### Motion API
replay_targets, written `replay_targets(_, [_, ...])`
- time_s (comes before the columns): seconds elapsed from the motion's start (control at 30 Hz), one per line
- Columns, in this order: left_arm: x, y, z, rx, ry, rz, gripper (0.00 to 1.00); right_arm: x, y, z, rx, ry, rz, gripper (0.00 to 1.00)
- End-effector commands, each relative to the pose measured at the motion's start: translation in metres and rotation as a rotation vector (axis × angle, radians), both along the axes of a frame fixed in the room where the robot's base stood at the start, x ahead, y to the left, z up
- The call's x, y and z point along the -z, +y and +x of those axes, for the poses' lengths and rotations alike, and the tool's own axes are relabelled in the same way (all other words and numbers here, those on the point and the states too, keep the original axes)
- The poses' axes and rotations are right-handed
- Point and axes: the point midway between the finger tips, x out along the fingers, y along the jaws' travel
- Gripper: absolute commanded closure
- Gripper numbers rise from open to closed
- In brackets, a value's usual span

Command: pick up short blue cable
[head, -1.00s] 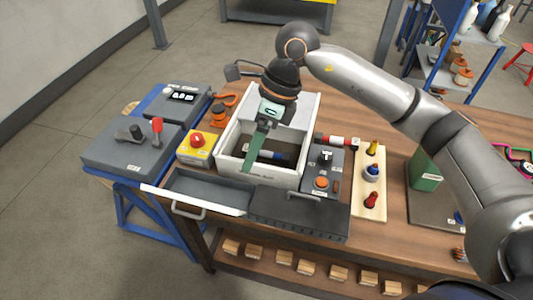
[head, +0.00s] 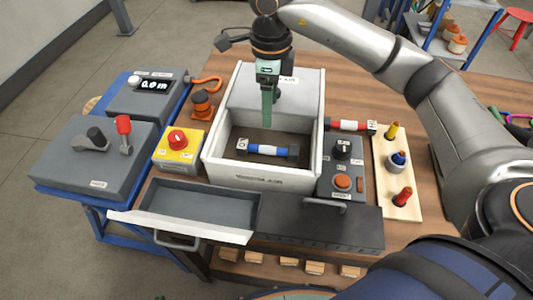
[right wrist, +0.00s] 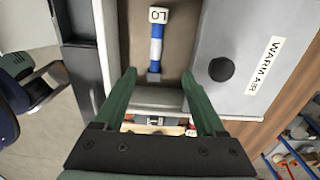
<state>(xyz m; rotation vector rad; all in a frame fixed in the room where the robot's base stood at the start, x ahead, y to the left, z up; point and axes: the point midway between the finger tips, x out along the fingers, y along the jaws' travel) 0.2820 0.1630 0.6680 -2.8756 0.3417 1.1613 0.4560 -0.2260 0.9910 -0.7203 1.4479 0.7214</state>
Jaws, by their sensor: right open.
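The short blue cable (head: 268,150), blue with a white middle band, dark ends and a white tag at its left end, lies on the floor of an open white box (head: 262,179). In the right wrist view the cable (right wrist: 156,48) shows its tag marked LO, just beyond the fingertips. My right gripper (head: 268,122) hangs fingers down over the box, behind the cable in the head view. In the right wrist view its green fingers (right wrist: 160,78) are spread with nothing between them. My left gripper is not in view.
The box walls surround the cable. A similar red cable (head: 350,126) lies outside, right of the box. A yellow box with a red button (head: 179,149) stands to the left, a dark switch box (head: 343,180) to the right. An open grey drawer (head: 198,205) is in front.

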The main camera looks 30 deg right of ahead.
Motion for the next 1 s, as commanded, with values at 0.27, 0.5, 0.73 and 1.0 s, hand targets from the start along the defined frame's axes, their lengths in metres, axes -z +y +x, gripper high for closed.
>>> replay_targets(0.27, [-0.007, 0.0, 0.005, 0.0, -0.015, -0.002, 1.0, 0.049, 0.0, -0.001, 0.0, 0.003, -0.001, 0.28])
replay_targets(0.5, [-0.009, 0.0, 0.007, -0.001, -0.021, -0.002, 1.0, 0.069, 0.001, -0.002, -0.001, 0.003, -0.001, 0.28])
replay_targets(0.73, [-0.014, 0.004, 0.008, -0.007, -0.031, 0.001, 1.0, 0.101, 0.007, -0.007, -0.001, 0.005, -0.001, 0.28])
replay_targets(1.0, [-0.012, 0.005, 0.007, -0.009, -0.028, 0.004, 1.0, 0.117, 0.007, -0.006, -0.001, 0.0, 0.0, 0.28])
